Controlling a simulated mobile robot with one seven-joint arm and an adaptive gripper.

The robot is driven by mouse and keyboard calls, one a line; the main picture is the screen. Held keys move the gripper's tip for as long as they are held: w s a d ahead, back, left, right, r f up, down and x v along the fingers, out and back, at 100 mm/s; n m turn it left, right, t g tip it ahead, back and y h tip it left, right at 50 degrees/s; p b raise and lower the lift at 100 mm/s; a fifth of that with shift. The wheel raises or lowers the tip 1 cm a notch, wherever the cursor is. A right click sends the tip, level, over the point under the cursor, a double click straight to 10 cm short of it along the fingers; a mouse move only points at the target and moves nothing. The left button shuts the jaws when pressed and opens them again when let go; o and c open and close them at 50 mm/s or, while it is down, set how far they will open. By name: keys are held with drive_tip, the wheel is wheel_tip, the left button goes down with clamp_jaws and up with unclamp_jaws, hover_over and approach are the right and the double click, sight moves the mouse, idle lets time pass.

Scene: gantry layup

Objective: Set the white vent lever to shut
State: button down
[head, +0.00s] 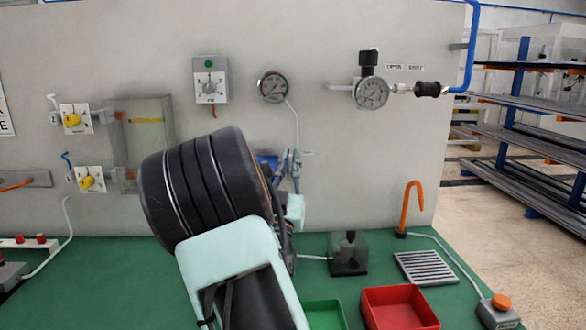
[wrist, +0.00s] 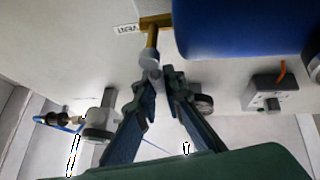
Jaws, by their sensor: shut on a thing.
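In the wrist view a brass-coloured stem (wrist: 152,38) comes off the wall fitting, and the pale end of the white vent lever (wrist: 149,62) is at its tip. My gripper (wrist: 160,76) has its two dark fingers drawn together at that pale end, shut on it. A small white label (wrist: 127,29) that seems to read OPEN is beside the stem. In the head view my gripper (head: 288,163) is near the wall, partly behind my arm, and the lever cannot be made out there. The SHUT mark for this lever is not seen.
A blue rounded body (wrist: 230,28) is close beside the lever. A pressure gauge (head: 372,92) and a round gauge (head: 273,86) are on the wall above. Below, a red tray (head: 400,307), a green tray (head: 325,315) and an orange hook (head: 411,207) are on the green bench.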

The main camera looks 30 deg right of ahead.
drive_tip(key=shift+f+n+y, duration=0.15)
drive_tip(key=shift+n+y, duration=0.25)
drive_tip(key=shift+n, duration=0.1)
drive_tip(key=c, duration=2)
unclamp_jaws()
drive_tip(key=shift+t, duration=0.3)
drive_tip(key=shift+a, duration=0.1)
drive_tip(key=v, duration=0.7)
drive_tip(key=shift+s+a+f, duration=0.1)
drive_tip(key=shift+a, duration=0.05)
